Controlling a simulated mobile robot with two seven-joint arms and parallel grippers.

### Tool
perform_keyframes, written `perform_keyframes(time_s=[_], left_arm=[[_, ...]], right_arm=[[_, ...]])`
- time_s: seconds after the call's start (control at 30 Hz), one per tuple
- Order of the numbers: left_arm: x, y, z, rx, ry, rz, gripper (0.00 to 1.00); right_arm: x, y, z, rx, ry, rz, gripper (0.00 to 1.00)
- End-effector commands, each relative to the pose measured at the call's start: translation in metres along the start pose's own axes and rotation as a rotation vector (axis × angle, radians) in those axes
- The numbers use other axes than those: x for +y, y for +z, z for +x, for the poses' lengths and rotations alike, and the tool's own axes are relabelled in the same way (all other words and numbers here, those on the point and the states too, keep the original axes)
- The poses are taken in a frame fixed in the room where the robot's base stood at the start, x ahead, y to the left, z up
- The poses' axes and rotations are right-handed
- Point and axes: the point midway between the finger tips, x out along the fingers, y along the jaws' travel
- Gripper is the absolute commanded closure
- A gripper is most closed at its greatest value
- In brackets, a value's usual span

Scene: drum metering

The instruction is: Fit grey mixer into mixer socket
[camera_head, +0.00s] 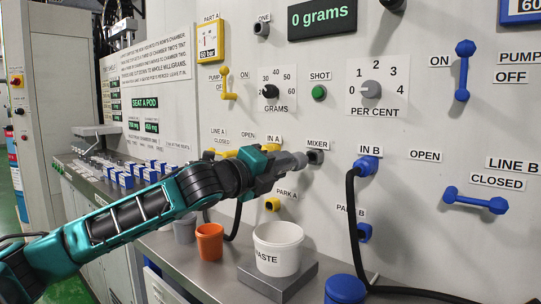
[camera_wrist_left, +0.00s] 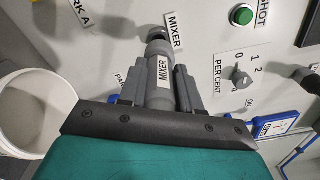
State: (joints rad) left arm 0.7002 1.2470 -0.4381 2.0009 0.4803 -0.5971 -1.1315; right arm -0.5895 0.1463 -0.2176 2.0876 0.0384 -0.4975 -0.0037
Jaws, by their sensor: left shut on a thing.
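My left gripper (camera_head: 276,163) is shut on the grey mixer (camera_head: 293,162) in front of the wall panel. The mixer is a stubby grey cylinder; in the left wrist view, the mixer (camera_wrist_left: 160,70) lies between the two fingers (camera_wrist_left: 160,88) with its label showing. The dark mixer socket (camera_head: 316,157) is on the panel under the MIXER sign, just right of the mixer's tip. In the left wrist view, the socket (camera_wrist_left: 156,33) lies straight beyond the tip. The two look very close; I cannot tell whether they touch. My right gripper is out of view.
A black hose runs from the blue IN B fitting (camera_head: 367,165) down to the bench. Below my gripper stand a white waste bucket (camera_head: 278,240) on a metal block (camera_head: 277,283) and an orange cup (camera_head: 209,243). Yellow PARK A (camera_head: 272,204) is on the panel below the mixer.

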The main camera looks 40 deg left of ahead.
Motion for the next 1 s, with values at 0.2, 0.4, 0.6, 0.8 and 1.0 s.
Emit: perform_keyframes(time_s=[0.2,0.4,0.6,0.8,1.0], left_arm=[[-0.0006,-0.0008,0.0092,0.002,0.0,0.001,1.0],[0.0009,-0.0013,0.0103,0.001,0.0,0.002,1.0],[0.0008,-0.0011,0.0101,0.001,0.0,0.002,1.0],[0.0005,-0.001,0.0101,0.001,0.0,0.002,1.0],[-0.0003,-0.0005,0.01,0.002,0.001,0.001,1.0]], right_arm=[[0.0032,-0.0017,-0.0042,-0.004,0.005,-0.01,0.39],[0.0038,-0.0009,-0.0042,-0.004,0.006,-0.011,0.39],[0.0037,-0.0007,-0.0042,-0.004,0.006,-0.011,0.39],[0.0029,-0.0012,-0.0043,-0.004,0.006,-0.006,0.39],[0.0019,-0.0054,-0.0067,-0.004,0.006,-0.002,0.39]])
